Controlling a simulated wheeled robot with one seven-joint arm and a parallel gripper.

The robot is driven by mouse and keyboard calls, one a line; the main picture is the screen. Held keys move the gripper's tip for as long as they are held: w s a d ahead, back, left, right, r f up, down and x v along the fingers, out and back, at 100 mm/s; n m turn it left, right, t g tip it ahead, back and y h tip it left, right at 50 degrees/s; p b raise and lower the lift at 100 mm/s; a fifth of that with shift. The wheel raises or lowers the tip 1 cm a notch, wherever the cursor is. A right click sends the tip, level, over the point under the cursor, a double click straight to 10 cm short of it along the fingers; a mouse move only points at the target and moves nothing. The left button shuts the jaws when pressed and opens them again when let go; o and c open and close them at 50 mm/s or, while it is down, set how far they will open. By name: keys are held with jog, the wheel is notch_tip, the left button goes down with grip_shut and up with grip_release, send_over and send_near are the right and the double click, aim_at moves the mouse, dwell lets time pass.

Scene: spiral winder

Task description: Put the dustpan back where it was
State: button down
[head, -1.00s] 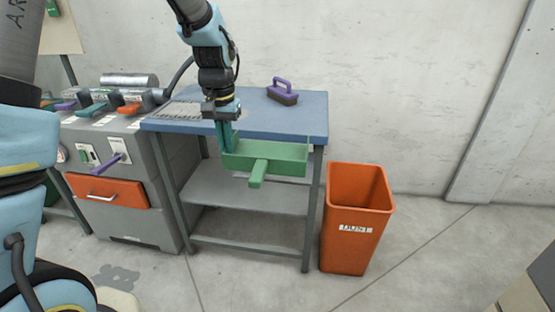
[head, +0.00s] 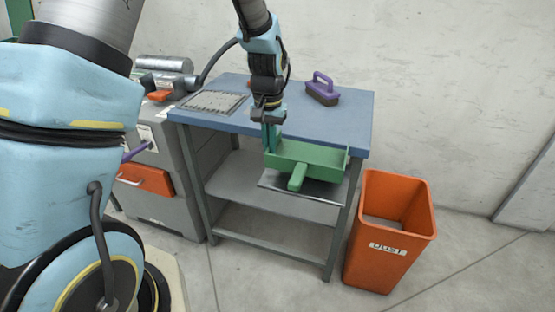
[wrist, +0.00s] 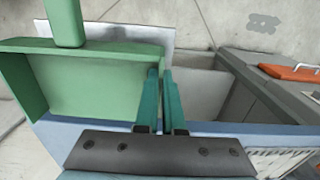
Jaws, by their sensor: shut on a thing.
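The green dustpan (head: 318,158) hangs in the air at the front edge of the blue-topped table, with its stubby handle (head: 297,177) pointing toward the viewer. My gripper (head: 271,146) points down and is shut on the dustpan's left side wall. In the wrist view the dustpan (wrist: 95,88) fills the upper left, and the teal fingers of my gripper (wrist: 162,80) stand at its side wall. A thin grey plate shows just below the dustpan; I cannot tell whether it belongs to it.
The blue tabletop (head: 310,115) bears a purple-handled brush (head: 322,90) and a perforated grey plate (head: 214,101). A grey shelf (head: 235,180) lies below. An orange DUST bin (head: 390,225) stands right of the table. A grey machine (head: 180,190) with an orange drawer stands left.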

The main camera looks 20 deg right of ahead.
jog(key=shift+f+p, duration=0.45)
jog(key=shift+f, duration=2.05)
jog(key=shift+f, duration=0.1)
jog(key=c, duration=1)
grip_release()
notch_tip(320, 180, up, 12)
jog(key=b, duration=0.2)
jog(key=shift+b, duration=0.3)
jog(key=s+a+n, duration=0.1)
jog(key=a+n, duration=0.1)
jog(key=a, duration=0.8)
jog(key=s+a+n+t, duration=0.1)
jog(key=a+n, duration=0.2)
jog(key=a, duration=0.7)
jog(key=s+a+n, duration=0.2)
jog(key=a, duration=0.8)
jog(key=shift+a+r+t, duration=0.1)
jog(key=shift+r+t, duration=0.1)
jog(key=shift+t, duration=0.1)
